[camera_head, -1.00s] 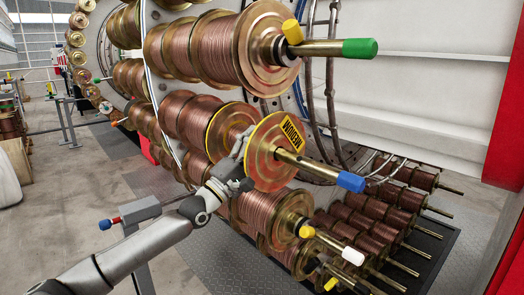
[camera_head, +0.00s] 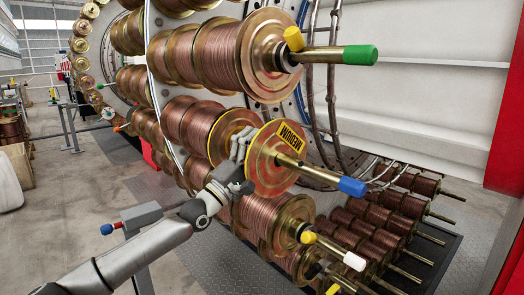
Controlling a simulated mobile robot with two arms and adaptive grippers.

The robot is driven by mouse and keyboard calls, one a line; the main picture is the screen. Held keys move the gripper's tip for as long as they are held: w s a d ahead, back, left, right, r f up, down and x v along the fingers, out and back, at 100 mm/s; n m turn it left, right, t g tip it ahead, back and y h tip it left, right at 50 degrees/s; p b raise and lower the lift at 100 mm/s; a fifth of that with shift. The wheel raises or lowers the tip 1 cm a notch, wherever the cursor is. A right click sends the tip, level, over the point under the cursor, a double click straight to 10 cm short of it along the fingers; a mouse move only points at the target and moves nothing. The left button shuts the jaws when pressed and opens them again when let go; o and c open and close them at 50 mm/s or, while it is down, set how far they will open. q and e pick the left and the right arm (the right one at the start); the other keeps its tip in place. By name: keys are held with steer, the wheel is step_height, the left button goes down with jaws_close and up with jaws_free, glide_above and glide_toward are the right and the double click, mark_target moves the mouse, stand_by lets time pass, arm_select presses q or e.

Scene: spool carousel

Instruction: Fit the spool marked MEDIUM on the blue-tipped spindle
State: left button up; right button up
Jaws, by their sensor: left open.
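The spool marked MEDIUM (camera_head: 262,176) sits around the blue-tipped spindle (camera_head: 325,177), its yellow-edged front flange and label facing out. The spindle's blue tip (camera_head: 352,187) sticks out past the flange to the right. The spool's wound part behind the flange is largely hidden. My left gripper (camera_head: 239,149) is open at the left rim of the front flange. I cannot tell whether its fingers touch the spool. My right gripper is not in view.
A green-tipped spindle (camera_head: 360,54) with a full copper spool is above. A white-tipped spindle (camera_head: 354,261) with a yellow clip is below. Several spools lie on a low rack (camera_head: 445,240) at right.

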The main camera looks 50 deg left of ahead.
arm_select(q)
steer(key=shift+w+a+f, duration=0.1)
steer(key=shift+w+f, duration=0.05)
steer(key=shift+f, duration=0.5)
steer(key=shift+s+f, duration=0.1)
steer(key=shift+s, duration=0.4)
steer(key=v, duration=1)
steer(key=shift+s, duration=0.55)
